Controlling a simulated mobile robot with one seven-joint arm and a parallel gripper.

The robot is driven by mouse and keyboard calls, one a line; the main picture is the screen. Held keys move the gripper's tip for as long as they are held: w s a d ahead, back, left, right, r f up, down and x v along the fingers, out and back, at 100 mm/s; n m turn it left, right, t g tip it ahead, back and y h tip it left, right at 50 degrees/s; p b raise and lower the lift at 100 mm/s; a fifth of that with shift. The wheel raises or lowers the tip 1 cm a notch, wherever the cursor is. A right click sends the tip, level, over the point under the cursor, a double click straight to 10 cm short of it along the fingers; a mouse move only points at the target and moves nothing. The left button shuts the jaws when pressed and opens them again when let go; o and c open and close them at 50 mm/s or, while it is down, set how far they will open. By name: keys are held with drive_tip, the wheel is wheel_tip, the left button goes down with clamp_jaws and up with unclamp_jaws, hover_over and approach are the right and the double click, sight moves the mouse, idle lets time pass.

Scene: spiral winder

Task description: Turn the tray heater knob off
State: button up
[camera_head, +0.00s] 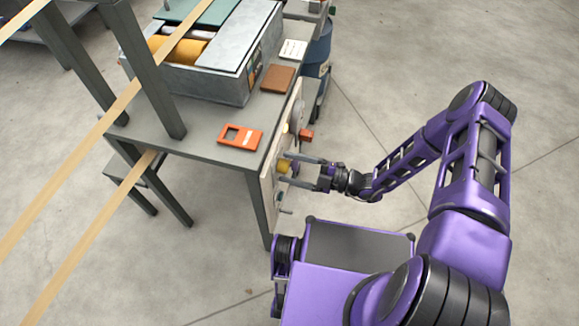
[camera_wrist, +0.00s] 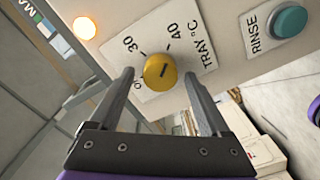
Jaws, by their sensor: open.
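The tray heater knob is a yellow round knob (camera_wrist: 160,72) on a white label plate (camera_wrist: 205,50) marked "TRAY °C", with 30, 40 and a partly hidden word that looks like OFF. A dark pointer line shows on its face, slanted in the wrist view. In the head view the knob (camera_head: 284,166) sits on the panel at the table's right side. My gripper (camera_wrist: 159,75) is open, with one finger on each side of the knob. I cannot tell whether the fingers touch it. In the head view my gripper (camera_head: 298,171) reaches the panel from the right.
A lit orange lamp (camera_wrist: 85,28) and a teal RINSE button (camera_wrist: 290,20) flank the knob on the panel. A red-orange block (camera_head: 306,135) sticks out farther along the panel. The table (camera_head: 190,125) holds a grey machine (camera_head: 215,80) and an orange-red item (camera_head: 241,137).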

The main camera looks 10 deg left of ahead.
drive_tip(key=shift+a, duration=0.25)
clamp_jaws()
idle(0.3)
